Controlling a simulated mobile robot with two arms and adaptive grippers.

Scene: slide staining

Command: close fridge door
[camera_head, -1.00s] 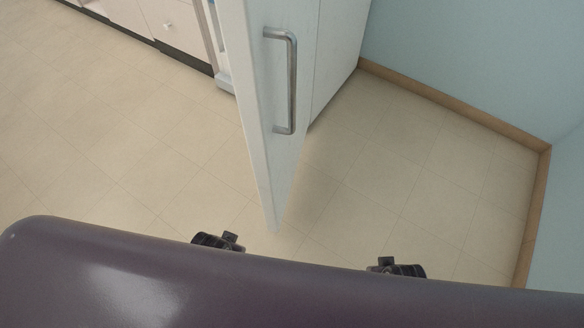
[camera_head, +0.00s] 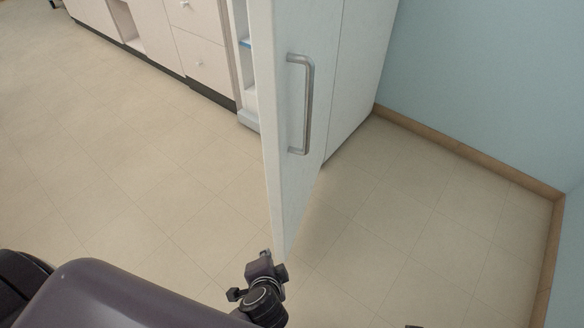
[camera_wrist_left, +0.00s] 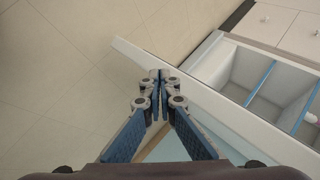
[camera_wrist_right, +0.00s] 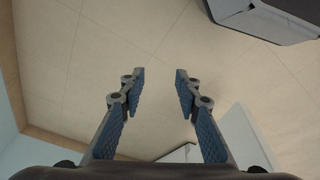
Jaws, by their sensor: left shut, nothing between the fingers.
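The white fridge door (camera_head: 290,125) stands wide open in the head view, with a grey metal handle (camera_head: 305,105) on its outer face. My left gripper (camera_head: 267,262) is just below the door's free lower end; whether it touches the door I cannot tell. In the left wrist view the left gripper (camera_wrist_left: 158,78) is shut and empty, with the door's edge (camera_wrist_left: 185,95) running behind its fingertips. The fridge interior (camera_wrist_left: 265,85) with blue-edged shelves shows on the right there. My right gripper (camera_wrist_right: 160,75) is open and empty over the floor in the right wrist view.
White drawer cabinets (camera_head: 203,50) stand left of the fridge body (camera_head: 360,70). A blue wall (camera_head: 480,80) with a wooden baseboard (camera_head: 470,155) bounds the right side. The tiled floor (camera_head: 130,170) is clear on the left and between door and wall.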

